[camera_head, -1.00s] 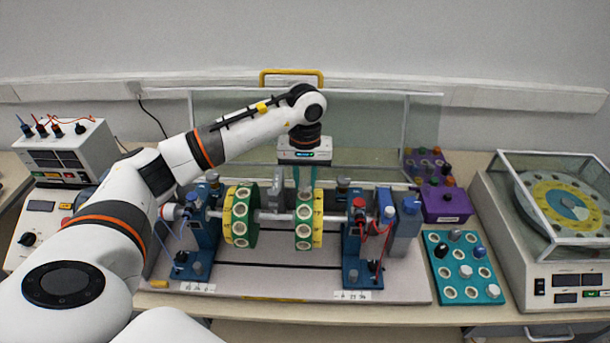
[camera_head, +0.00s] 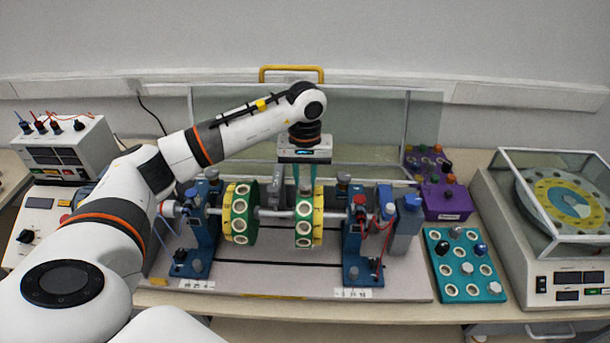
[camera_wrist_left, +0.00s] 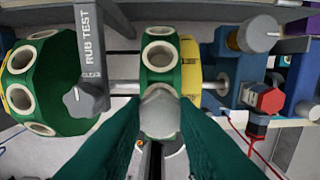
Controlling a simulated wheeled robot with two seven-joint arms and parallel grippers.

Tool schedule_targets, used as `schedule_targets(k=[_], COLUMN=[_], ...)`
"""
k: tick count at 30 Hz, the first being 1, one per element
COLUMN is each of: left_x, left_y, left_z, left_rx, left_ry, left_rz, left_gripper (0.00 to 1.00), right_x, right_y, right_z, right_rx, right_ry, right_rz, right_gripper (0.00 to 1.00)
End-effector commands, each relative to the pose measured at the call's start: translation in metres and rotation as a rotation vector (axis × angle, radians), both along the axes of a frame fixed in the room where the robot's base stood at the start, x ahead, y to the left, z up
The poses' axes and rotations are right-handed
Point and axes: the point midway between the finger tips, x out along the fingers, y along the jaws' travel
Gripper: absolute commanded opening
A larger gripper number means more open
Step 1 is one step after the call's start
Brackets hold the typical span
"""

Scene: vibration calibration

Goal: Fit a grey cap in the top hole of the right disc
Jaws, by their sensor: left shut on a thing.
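The right disc (camera_head: 304,229), green and yellow with pale-rimmed holes around its edge, sits on the horizontal shaft between two blue stands. It also shows in the left wrist view (camera_wrist_left: 186,55), with open holes in its green rim. My left gripper (camera_head: 305,187) points straight down over the top of this disc. Its teal fingers are shut on a grey cap (camera_wrist_left: 160,113), which sits between the fingertips at the disc's rim. The fingers and cap cover the hole there, so I cannot tell how deep the cap is. My right gripper is not in view.
The left disc (camera_head: 240,214) is on the same shaft. A grey "RUB TEST" post (camera_wrist_left: 88,55) stands between the discs. A teal tray (camera_head: 468,293) with several caps lies at the right, near a purple box (camera_head: 447,203). A clear screen stands behind the rig.

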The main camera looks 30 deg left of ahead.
Motion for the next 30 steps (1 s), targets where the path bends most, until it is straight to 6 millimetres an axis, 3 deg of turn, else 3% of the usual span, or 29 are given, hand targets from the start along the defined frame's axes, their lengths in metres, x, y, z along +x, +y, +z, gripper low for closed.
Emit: schedule_targets(k=[30], left_x=[0.000], left_y=[0.000], left_z=[-0.015], left_rx=[0.000], left_ry=[0.000], left_rz=[0.000], left_gripper=[0.05], right_x=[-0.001], right_y=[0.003], right_z=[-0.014], right_rx=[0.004], right_ry=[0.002], right_rz=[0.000], right_gripper=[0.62])
